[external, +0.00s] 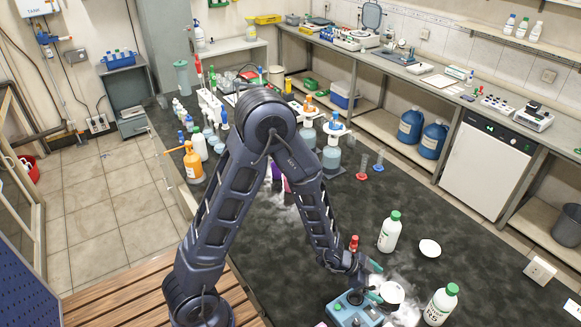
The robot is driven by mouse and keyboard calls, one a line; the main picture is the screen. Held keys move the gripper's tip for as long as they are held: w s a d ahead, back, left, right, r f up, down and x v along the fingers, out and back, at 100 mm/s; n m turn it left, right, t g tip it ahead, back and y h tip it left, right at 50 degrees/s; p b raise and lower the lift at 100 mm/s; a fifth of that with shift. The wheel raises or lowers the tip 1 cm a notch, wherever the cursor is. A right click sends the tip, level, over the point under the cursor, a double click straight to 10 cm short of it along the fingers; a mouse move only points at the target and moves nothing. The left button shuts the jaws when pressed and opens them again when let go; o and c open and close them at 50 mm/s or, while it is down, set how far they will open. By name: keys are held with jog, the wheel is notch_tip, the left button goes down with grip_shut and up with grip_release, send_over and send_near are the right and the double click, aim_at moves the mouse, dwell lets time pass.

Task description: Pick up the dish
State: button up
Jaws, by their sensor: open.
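A small white round dish (429,248) lies flat on the dark bench top, right of a white bottle with a green cap. A second white round piece (392,292), perhaps also a dish, is at my gripper, close to a blue device. My gripper (376,282) is low over the bench at the end of my bent arm. Its fingers are apart, with the second white piece just beyond their tips. I cannot tell whether they touch it. The first dish is up and to the right of my gripper, clear of it.
The blue device (352,310) stands just below my gripper. White bottles with green caps stand above it (390,232) and to the right (440,304). A small red-capped bottle (353,244) stands behind my wrist. Bare bench lies right of the first dish.

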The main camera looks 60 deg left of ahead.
aim_at(399, 296)
jog(key=shift+x, duration=1.25)
jog(key=shift+d+r+x, duration=0.1)
jog(key=shift+x, duration=1.2)
jog(key=shift+d+r+x, duration=0.1)
jog(key=shift+d+x, duration=0.05)
jog(key=shift+x, duration=1.15)
jog(key=c, duration=1)
